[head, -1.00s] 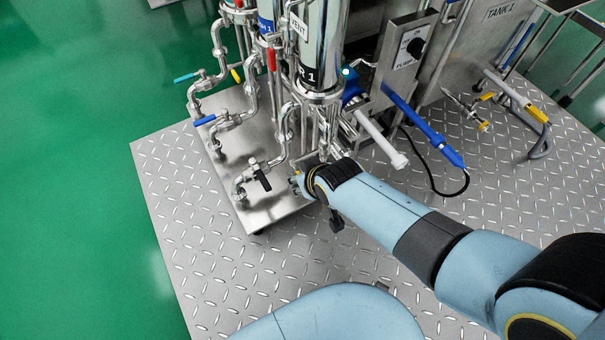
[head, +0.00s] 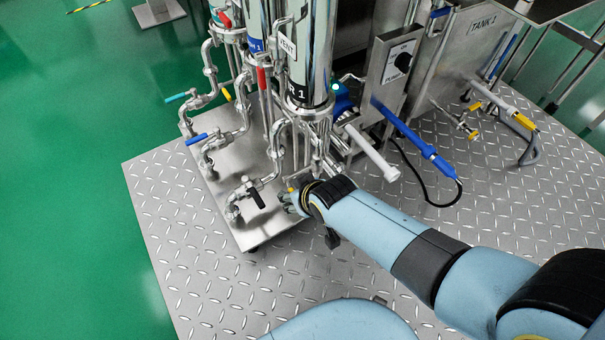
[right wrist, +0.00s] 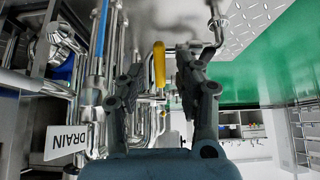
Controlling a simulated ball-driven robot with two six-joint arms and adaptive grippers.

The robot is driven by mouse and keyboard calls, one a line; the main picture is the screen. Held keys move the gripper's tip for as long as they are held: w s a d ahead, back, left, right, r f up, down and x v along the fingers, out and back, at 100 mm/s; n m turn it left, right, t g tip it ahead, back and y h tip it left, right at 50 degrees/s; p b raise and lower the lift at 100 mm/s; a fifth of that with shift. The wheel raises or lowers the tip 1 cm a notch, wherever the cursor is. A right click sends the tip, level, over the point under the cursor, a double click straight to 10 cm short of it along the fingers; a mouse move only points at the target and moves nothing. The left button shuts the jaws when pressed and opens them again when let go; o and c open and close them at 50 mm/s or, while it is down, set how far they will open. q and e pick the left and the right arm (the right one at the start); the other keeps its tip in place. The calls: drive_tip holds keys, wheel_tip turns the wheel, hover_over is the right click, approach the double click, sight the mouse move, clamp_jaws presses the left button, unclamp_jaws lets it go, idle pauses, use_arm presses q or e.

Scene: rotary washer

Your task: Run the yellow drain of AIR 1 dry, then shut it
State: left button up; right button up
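The AIR 1 column (head: 311,50) is a shiny upright cylinder on the steel skid in the head view. My right gripper (head: 287,199) is low at the column's foot, its fingers mostly hidden by my wrist. A small yellow spot, seemingly the drain handle (head: 291,189), shows beside it. In the right wrist view the yellow drain handle (right wrist: 159,64) stands between the two spread fingers of my right gripper (right wrist: 160,72), with visible gaps at both sides. A white DRAIN tag (right wrist: 70,142) hangs at the left. My left gripper is out of view. Any flow from the drain cannot be seen.
A black-handled valve (head: 256,198) sits just left of my right gripper. Blue (head: 196,139), teal (head: 176,98) and red (head: 262,78) handles are on nearby pipes. The pump box (head: 392,63) and a blue wand (head: 415,134) stand to the right. The tread-plate floor (head: 215,285) in front is clear.

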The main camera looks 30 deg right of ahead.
drive_tip(key=v, duration=1.1)
drive_tip(key=shift+s+r, duration=0.2)
drive_tip(key=shift+r, duration=0.05)
